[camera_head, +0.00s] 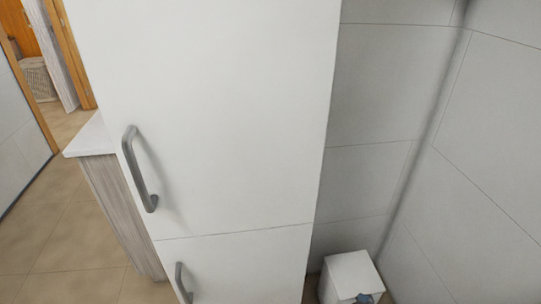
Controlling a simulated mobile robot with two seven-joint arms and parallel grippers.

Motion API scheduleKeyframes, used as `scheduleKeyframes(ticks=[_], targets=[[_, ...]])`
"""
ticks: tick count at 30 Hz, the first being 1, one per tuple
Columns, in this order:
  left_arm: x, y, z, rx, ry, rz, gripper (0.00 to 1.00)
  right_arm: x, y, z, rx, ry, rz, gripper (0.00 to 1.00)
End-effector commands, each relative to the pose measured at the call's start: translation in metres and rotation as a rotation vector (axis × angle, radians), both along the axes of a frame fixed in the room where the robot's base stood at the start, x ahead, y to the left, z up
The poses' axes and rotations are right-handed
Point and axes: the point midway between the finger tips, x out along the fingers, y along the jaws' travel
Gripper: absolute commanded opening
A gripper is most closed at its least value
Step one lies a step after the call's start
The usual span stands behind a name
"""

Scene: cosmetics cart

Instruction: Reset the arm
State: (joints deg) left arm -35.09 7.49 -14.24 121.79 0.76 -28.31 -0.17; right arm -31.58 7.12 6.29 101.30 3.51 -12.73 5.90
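Neither of my grippers shows in the head view, and no part of my arms can be made out with certainty. A tall white cabinet (225,110) fills the middle of the view. Its upper door is closed and has a grey bar handle (139,170) near the left edge. A second grey handle (183,283) sits on the lower door, partly cut off by the bottom edge.
A wood-grain counter with a white top (92,138) stands left of the cabinet. A small white bin (350,274) stands at the lower right by the tiled wall (485,150). A wicker basket (37,79) is in the far doorway. Tiled floor (70,235) at left is clear.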

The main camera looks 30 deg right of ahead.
Motion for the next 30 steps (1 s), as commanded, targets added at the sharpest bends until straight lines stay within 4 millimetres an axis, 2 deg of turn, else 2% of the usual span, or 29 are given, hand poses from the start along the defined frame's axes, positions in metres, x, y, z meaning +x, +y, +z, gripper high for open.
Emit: scheduleKeyframes(ticks=[1, 2, 6, 10, 15, 21, 29, 30], targets=[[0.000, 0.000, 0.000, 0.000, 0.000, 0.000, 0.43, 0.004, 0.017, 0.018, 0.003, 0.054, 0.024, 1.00], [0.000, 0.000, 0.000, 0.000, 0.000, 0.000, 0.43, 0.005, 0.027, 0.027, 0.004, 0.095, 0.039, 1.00], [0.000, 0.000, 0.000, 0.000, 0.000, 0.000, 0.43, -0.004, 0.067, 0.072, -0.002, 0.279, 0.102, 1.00], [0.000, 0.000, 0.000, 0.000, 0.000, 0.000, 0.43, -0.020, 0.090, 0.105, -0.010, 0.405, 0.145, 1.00], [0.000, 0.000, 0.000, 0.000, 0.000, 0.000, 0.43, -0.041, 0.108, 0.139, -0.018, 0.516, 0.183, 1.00], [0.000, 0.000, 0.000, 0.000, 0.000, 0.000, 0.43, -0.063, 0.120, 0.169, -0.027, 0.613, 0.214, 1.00], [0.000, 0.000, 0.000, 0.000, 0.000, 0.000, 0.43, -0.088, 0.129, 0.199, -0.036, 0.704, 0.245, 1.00], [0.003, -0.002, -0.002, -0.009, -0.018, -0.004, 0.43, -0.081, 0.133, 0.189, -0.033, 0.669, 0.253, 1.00]])
